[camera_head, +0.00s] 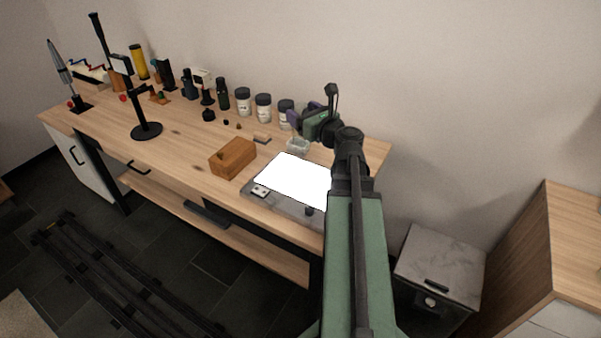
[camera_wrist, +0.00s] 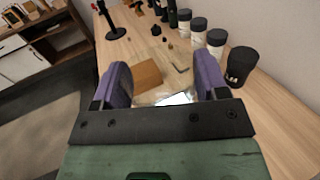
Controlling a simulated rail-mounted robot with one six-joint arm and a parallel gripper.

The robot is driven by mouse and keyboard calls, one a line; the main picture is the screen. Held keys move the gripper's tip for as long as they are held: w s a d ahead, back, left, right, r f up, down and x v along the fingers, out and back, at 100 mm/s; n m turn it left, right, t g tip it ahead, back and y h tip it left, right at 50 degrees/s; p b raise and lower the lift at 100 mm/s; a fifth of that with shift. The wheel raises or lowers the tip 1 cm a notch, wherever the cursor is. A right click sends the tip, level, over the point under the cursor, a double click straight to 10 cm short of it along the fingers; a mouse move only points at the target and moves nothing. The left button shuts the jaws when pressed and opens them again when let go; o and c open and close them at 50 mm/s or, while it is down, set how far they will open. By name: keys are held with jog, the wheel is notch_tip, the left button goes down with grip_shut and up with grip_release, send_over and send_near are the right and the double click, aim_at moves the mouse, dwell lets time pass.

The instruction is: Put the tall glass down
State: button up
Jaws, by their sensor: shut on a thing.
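In the wrist view the two fingers (camera_wrist: 163,82) stand apart and are shut on a clear, see-through thing, which I take to be the tall glass (camera_wrist: 150,98). The glass is faint there. In the head view its clear lower part (camera_head: 298,146) shows just below the fingers, close to the bench top. Its upper part is hidden by my gripper. I cannot tell whether its base touches the wood.
A bright white panel (camera_head: 292,181) on a grey base lies in front of the glass. White-labelled jars (camera_head: 263,107) line the back. A black jar (camera_wrist: 240,66) stands right of my fingers. Bare wood (camera_wrist: 275,110) lies at right.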

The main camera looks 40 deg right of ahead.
notch_tip(320, 180, down, 15)
jog(key=b, duration=1.2)
jog(key=shift+r, duration=0.1)
jog(key=o, duration=1.3)
jog(key=shift+r, duration=0.1)
